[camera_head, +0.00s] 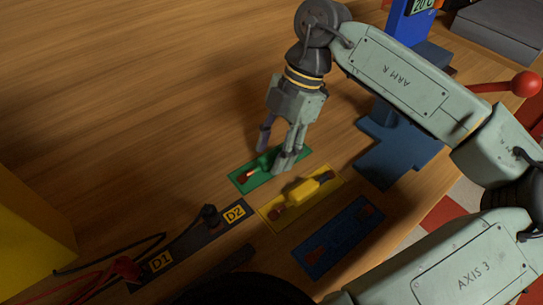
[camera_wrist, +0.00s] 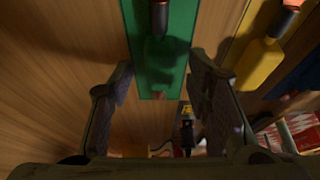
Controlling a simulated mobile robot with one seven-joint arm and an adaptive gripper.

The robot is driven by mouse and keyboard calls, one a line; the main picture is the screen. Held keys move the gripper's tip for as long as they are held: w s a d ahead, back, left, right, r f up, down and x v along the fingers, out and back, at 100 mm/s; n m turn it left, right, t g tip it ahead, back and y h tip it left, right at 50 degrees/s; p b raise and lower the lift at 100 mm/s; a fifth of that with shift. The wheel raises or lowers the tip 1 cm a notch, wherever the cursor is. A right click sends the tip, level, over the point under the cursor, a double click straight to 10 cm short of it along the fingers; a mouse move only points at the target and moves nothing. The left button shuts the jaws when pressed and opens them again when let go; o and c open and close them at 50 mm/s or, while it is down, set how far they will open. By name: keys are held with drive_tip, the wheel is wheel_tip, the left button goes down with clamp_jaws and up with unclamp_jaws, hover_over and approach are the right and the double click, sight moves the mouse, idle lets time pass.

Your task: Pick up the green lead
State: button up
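The green lead (camera_head: 264,163) lies on a green mat (camera_head: 301,155), its reddish tip toward the left end. My gripper (camera_head: 274,152) points down over the mat, with its fingers on either side of the lead and partly hiding it. In the wrist view the lead (camera_wrist: 160,52) is a dark green body with a copper-coloured end at the top, on the green mat (camera_wrist: 180,30). There my gripper (camera_wrist: 162,95) is open, with a wide gap between the fingers and nothing visibly clamped. Whether the fingertips touch the mat I cannot tell.
A yellow lead (camera_head: 300,192) lies on a yellow mat beside the green one, with a blue mat (camera_head: 340,235) beyond. A dark strip marked D1 and D2 (camera_head: 185,245) holds plugs and cables. A blue stand (camera_head: 400,150) is to the right. The wooden table is clear at upper left.

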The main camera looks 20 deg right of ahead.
clamp_jaws()
idle(0.3)
drive_tip(key=shift+r, duration=0.1)
